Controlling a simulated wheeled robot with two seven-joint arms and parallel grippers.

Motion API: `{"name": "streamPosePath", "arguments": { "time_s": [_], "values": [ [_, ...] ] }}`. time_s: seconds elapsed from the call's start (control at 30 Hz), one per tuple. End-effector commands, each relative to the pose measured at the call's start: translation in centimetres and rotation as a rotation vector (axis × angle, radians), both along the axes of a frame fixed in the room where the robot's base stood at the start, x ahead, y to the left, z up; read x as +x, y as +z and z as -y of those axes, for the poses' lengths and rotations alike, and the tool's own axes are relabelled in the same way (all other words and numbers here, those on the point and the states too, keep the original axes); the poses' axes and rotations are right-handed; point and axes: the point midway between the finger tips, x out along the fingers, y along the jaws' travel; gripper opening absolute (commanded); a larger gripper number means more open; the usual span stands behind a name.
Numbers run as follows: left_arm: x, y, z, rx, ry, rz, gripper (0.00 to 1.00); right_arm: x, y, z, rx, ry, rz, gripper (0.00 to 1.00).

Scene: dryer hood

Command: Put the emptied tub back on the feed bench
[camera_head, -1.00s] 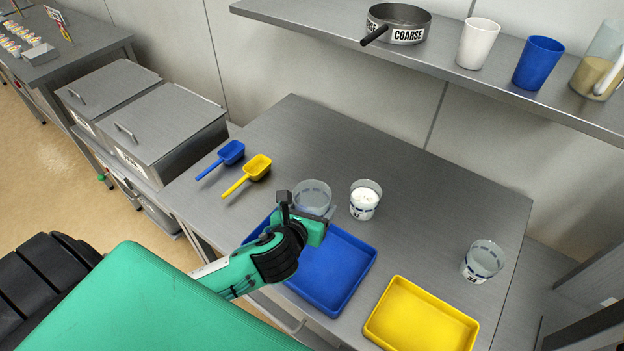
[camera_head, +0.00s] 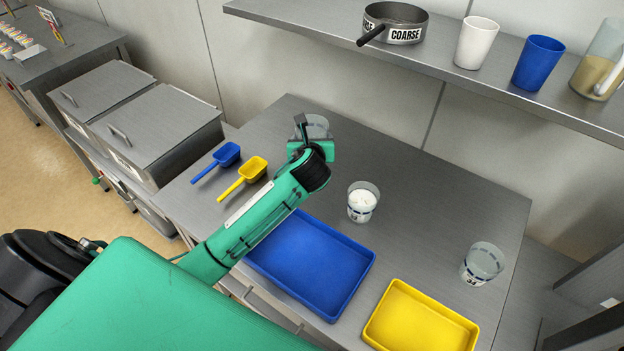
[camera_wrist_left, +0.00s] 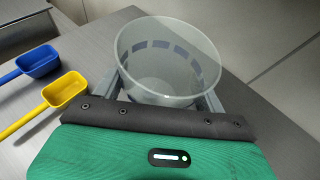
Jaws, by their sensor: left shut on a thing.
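A clear, empty-looking tub (camera_head: 316,123) with a band of dark marks is over the far part of the grey metal bench (camera_head: 420,190). My left gripper (camera_head: 311,138) is shut on this tub, which stands roughly upright. In the left wrist view, the tub (camera_wrist_left: 165,75) sits between the two fingers (camera_wrist_left: 165,97) and I see down into its inside. I cannot tell whether its base touches the bench. My arm hides part of it in the head view. My right gripper is not in view.
A blue scoop (camera_head: 228,153) and a yellow scoop (camera_head: 254,167) lie left of the gripper. A tub with white contents (camera_head: 361,207) and another clear tub (camera_head: 481,266) stand to the right. A blue tray (camera_head: 310,262) and yellow tray (camera_head: 420,325) lie nearer. A shelf (camera_head: 440,58) overhangs behind.

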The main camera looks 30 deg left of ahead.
Motion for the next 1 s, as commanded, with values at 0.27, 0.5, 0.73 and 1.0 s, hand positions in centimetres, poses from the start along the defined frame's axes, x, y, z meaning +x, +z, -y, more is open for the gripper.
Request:
{"name": "streamPosePath", "arguments": {
  "time_s": [0.27,0.5,0.73,1.0],
  "values": [
    [-0.1,-7.6,0.0,-0.001,0.000,-0.005,0.42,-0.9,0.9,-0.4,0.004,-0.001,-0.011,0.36],
    [0.0,-11.0,0.0,-0.002,0.001,0.001,0.42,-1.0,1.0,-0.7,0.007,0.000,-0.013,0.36],
    [-0.1,-13.8,0.0,-0.001,0.000,-0.002,0.42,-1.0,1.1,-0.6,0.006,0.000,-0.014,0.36],
    [0.0,-15.1,0.0,-0.001,-0.002,0.000,0.42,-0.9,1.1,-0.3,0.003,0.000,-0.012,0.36]
  ]
}}
